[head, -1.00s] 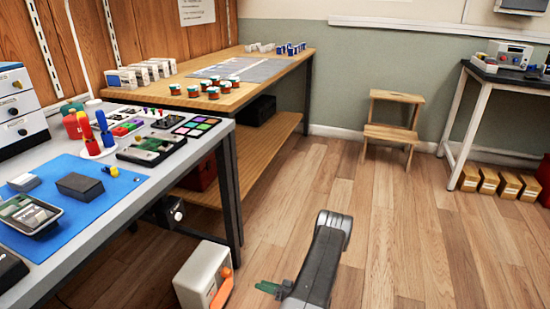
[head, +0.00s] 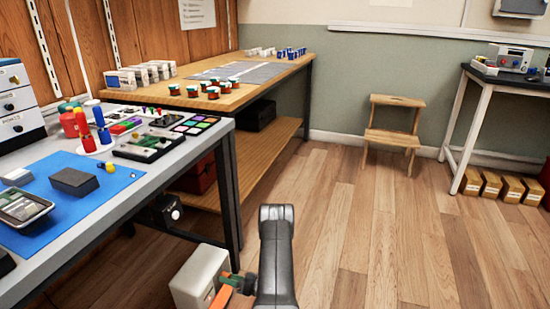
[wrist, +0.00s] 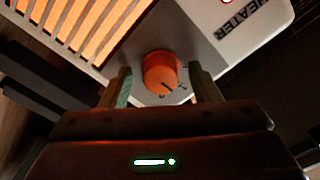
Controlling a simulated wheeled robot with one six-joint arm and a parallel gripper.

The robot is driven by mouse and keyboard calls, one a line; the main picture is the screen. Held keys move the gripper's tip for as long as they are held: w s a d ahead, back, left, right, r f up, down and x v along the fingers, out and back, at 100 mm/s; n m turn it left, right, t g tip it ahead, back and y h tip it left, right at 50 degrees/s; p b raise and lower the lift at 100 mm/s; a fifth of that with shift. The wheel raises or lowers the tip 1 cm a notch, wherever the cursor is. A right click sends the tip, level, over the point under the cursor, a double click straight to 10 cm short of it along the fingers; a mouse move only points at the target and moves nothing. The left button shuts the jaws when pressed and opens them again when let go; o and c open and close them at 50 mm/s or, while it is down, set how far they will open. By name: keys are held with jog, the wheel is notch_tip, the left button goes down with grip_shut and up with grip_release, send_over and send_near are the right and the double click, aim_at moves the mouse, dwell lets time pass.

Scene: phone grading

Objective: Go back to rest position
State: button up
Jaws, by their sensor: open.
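My gripper (wrist: 160,74) is open, with its two greenish fingers on either side of an orange knob (wrist: 161,72). The knob sits on the front of a white heater (wrist: 205,35), whose lit orange grille (wrist: 85,22) fills the upper left of the wrist view. Whether the fingers touch the knob cannot be told. In the head view, my gripper (head: 233,279) is low in the middle, at the right side of the heater (head: 196,276) on the floor. My own arm hides part of that area.
The grey workbench (head: 190,150) with a blue mat (head: 75,215) stands at the left. A wooden table (head: 160,104) with small jars is behind it. A step stool (head: 395,132) stands by the wall. A black-topped table (head: 485,76) is at the right. The middle floor is clear.

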jog(key=shift+s+d+n+p, duration=0.25)
jog(key=shift+d+n, duration=0.45)
jog(key=shift+n, duration=0.65)
jog(key=shift+s+d+n+p, duration=0.25)
jog(key=shift+d+n, duration=0.45)
jog(key=shift+n, duration=0.7)
jog(key=shift+s+d+n+p, duration=0.2)
jog(key=shift+d+n, duration=0.5)
jog(key=shift+n, duration=0.65)
